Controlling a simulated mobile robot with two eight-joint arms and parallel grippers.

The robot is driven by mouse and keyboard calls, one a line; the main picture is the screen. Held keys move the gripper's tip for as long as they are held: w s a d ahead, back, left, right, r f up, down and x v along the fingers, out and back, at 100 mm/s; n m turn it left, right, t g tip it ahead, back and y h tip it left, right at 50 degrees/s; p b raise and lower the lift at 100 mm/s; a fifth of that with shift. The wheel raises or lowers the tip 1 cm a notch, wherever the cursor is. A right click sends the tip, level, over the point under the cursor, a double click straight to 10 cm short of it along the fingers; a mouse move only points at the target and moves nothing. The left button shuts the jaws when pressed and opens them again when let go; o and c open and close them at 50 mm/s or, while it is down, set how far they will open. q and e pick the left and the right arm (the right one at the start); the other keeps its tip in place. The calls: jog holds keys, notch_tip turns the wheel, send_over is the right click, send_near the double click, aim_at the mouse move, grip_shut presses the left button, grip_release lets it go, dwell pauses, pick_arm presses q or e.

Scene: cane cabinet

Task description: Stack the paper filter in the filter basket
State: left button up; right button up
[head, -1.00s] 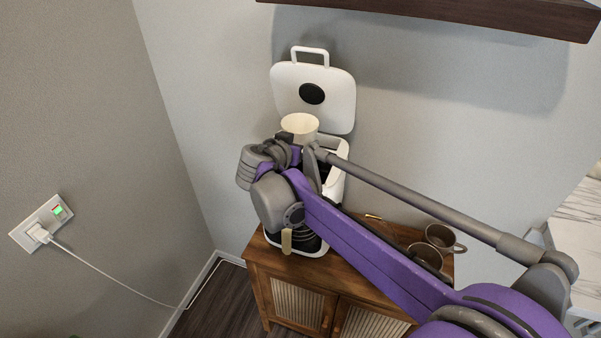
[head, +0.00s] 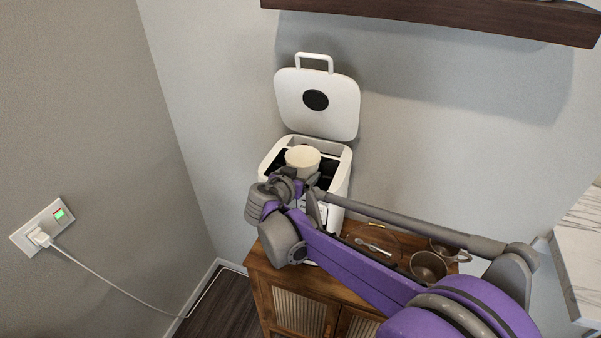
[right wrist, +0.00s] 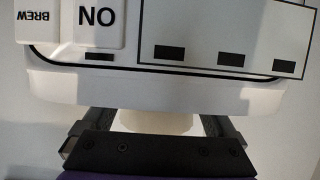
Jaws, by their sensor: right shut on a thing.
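The cream paper filter (head: 303,157) is upright, at the open top of the white coffee maker (head: 338,181) in the head view. My right gripper (head: 300,180) is shut on it from the near side. In the right wrist view, a pale part of the filter (right wrist: 155,121) shows between the two fingers of my right gripper (right wrist: 145,125). The filter basket cannot be made out; the filter and my gripper cover much of the dark opening. I cannot tell whether the filter touches the basket. My left gripper is not in view.
The coffee maker's lid (head: 317,103) stands open behind the filter. The machine stands on a wooden cabinet (head: 300,284). Brown cups (head: 428,266) and a clear plate with a spoon (head: 372,245) are to its right. A dark shelf (head: 430,18) hangs above.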

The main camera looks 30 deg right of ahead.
jog(key=shift+s+f, duration=0.15)
jog(key=shift+f, duration=0.3)
jog(key=o, duration=0.9)
jog(key=shift+f, duration=0.1)
jog(key=shift+o, duration=0.2)
jog(key=shift+r, duration=0.4)
jog(key=r+v, duration=0.1)
jog(key=v, duration=1.1)
jog(key=s+a+f+n+g+y, duration=0.1)
jog(key=s+a+f+n+y, duration=0.1)
jog(key=s+f+n+y, duration=0.3)
jog(key=s+a+f+n+g+y, duration=0.2)
jog(key=s+f+n+y, duration=0.3)
jog(key=s+f, duration=0.7)
jog(key=s+a, duration=0.1)
jog(key=s, duration=0.1)
jog(key=shift+s+a, duration=0.3)
jog(key=shift+s, duration=0.1)
